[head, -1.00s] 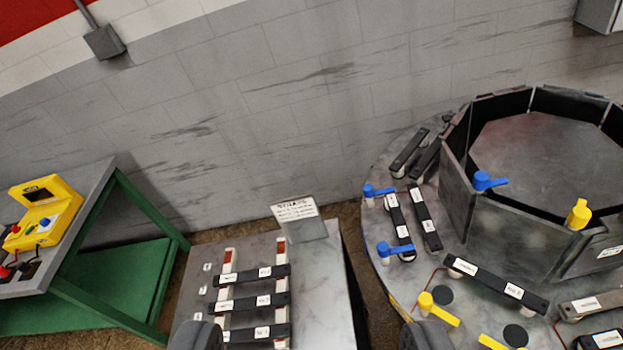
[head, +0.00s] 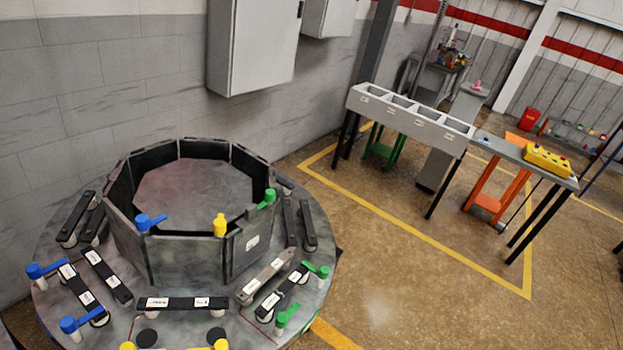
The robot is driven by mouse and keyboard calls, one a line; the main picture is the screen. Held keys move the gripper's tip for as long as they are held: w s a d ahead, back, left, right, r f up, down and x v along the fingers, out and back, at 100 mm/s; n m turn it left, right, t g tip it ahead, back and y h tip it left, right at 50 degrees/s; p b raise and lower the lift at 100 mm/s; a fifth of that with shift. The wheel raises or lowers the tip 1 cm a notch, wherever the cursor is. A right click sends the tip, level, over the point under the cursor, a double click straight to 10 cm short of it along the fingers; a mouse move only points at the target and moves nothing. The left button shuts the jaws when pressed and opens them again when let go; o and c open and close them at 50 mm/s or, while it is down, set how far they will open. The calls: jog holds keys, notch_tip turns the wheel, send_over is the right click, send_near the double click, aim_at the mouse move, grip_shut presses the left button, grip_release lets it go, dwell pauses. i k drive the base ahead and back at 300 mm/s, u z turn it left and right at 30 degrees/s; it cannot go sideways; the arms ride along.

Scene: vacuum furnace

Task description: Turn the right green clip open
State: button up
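The round furnace base (head: 60,215) stands at the lower left of the head view with an octagonal dark chamber (head: 190,150) on top. Two green clips sit at its front right: the right one (head: 317,270) near the outer edge, and another (head: 285,319) lower and to its left. A dark labelled bar (head: 281,291) lies between them. A third green clip (head: 266,198) is on the chamber's upper right wall. I cannot tell from here whether the clips are turned open. My gripper is out of view.
Blue clips (head: 46,270) are at the left and yellow clips (head: 220,225) at the front of the base. A wall cabinet (head: 252,45) hangs behind. A grey bin table (head: 408,118) and a side table with a yellow control box (head: 548,161) stand at right. Open floor (head: 410,270) lies between.

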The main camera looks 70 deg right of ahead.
aim_at(322, 274)
jog(key=z, duration=1.65)
jog(key=k, duration=1.3)
jog(key=z, duration=0.35)
jog(key=i, duration=2.15)
jog(key=u, duration=0.7)
